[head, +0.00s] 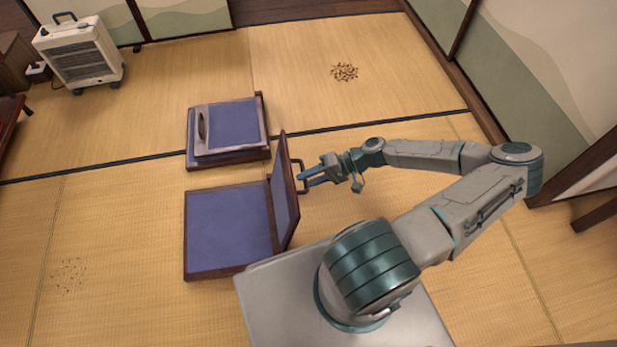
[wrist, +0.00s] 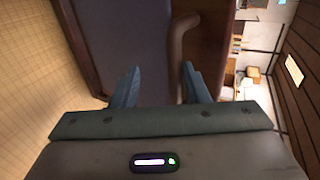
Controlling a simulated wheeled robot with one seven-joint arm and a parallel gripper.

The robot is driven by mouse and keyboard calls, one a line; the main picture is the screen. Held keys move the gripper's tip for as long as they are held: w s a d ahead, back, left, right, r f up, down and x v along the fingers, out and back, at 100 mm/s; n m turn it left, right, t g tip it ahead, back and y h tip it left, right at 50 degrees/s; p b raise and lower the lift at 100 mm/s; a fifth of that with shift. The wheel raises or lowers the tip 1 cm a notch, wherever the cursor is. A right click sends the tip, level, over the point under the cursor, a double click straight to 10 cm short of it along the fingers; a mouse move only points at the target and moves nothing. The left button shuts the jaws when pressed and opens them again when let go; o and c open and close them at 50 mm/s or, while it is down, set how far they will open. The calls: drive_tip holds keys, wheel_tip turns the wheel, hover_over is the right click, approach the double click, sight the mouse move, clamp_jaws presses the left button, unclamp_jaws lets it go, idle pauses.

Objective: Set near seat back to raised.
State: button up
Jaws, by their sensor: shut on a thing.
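The near seat (head: 228,230) is a purple-cushioned floor chair with a dark wooden frame on the tatami. Its back (head: 285,195) stands up steeply from the seat's right edge. My gripper (head: 305,179) is at the outer side of that back, shut on the dark handle (head: 303,165) there. In the wrist view the curved handle (wrist: 178,50) passes between the two blue fingers, beside the wooden back panel (wrist: 215,50). The far seat (head: 228,128) lies behind the near one with its back folded flat.
A white heater (head: 80,55) stands at the back left. Brown crumbs (head: 344,72) lie on the mat at the back, and fainter specks (head: 70,275) at the front left. Sliding panels (head: 540,90) bound the right side.

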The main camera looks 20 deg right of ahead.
drive_tip(key=shift+d, duration=0.1)
drive_tip(key=p+v, duration=0.4)
drive_tip(key=v, duration=0.9)
drive_tip(key=shift+d, duration=0.3)
drive_tip(key=shift+s+r, duration=0.1)
drive_tip(key=s+a+r+n+g+h+p, duration=0.1)
drive_tip(key=a+r+g+h+p, duration=0.2)
drive_tip(key=r+h+p, duration=1.1)
drive_tip(key=s+a+r+n+g+y+p, duration=0.15)
drive_tip(key=a+r+p, duration=0.35)
drive_tip(key=r, duration=2.1)
drive_tip(key=s+a+r+t+p, duration=0.1)
drive_tip(key=s+a+r+p, duration=0.1)
drive_tip(key=r, duration=0.6)
drive_tip(key=s+a+r+t+p, duration=0.2)
drive_tip(key=r+p, duration=0.4)
drive_tip(key=r, duration=0.3)
drive_tip(key=s+a+r+t+p, duration=0.2)
drive_tip(key=a+r+p, duration=0.2)
drive_tip(key=r, duration=0.5)
drive_tip(key=shift+s+a+m, duration=0.3)
drive_tip(key=shift+s+m, duration=0.05)
drive_tip(key=shift+s, duration=0.05)
drive_tip(key=shift+r, duration=0.15)
